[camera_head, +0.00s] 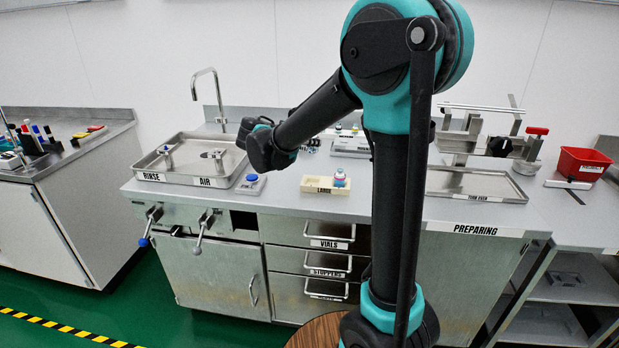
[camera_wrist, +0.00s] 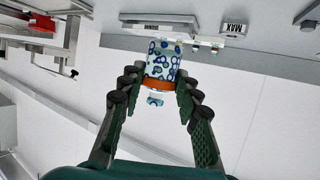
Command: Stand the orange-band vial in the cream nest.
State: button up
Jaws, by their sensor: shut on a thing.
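The orange-band vial (camera_wrist: 163,62) is in my gripper (camera_wrist: 158,88) in the wrist view. It has a blue ring pattern and an orange band, and the fingers touch it on both sides. The wrist picture is upside down to the room. In the head view my wrist is above the left part of the counter, by the sink; the fingers and the held vial cannot be made out there. The cream nest (camera_head: 316,186), labelled LARGE, lies on the counter's front middle. A small blue-and-pink capped piece (camera_head: 340,178) appears to stand at its right end.
The sink tray (camera_head: 178,178) marked RINSE and AIR is at the left. A grey block with a blue knob (camera_head: 251,183) lies between it and the nest. A pale block (camera_head: 350,147) is behind. A metal tray and stand (camera_head: 475,186) and a red bin (camera_head: 582,163) are right.

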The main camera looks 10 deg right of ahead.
notch_tip(320, 180, down, 13)
jog(key=shift+f, duration=0.1)
dwell(0.4)
jog(key=o, duration=1.1)
jog(key=v, duration=1.2)
